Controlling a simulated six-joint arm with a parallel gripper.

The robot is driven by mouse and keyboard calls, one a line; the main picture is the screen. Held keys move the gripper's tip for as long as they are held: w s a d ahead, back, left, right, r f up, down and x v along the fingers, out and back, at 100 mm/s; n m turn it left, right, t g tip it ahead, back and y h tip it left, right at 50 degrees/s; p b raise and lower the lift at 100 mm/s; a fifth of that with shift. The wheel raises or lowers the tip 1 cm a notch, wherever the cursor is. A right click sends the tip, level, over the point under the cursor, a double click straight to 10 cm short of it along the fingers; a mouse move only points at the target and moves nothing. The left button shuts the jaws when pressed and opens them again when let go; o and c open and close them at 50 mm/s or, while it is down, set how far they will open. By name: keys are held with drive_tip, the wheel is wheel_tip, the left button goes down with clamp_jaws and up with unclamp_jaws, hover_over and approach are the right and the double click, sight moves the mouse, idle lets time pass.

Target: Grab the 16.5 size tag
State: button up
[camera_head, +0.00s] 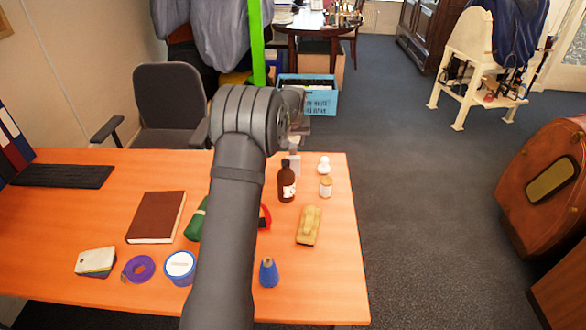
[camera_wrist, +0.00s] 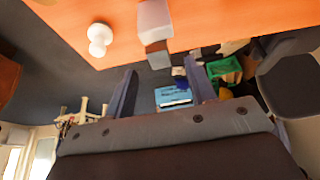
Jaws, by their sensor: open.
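I cannot read 16.5 on anything. A small pale upright piece (camera_head: 294,163) stands near the table's far edge, just below my gripper (camera_head: 298,128), and may be the size tag. In the wrist view a whitish block (camera_wrist: 155,20), with a brown and grey end, lies at the table edge, ahead of the gap between my fingers. It is probably the same piece. My gripper (camera_wrist: 161,78) is open, with its two dark fingers apart and nothing seen held between them. In the head view my own wrist partly hides the fingers.
A brown bottle (camera_head: 286,182), a white knobbed piece (camera_head: 323,165) and a small jar (camera_head: 325,187) stand close by. A brown book (camera_head: 156,217) lies left.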

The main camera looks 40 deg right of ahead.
sight(293, 146)
drive_tip(key=shift+x, duration=2.95)
drive_tip(key=shift+w+d+r, duration=0.1)
drive_tip(key=shift+d, duration=0.1)
clamp_jaws()
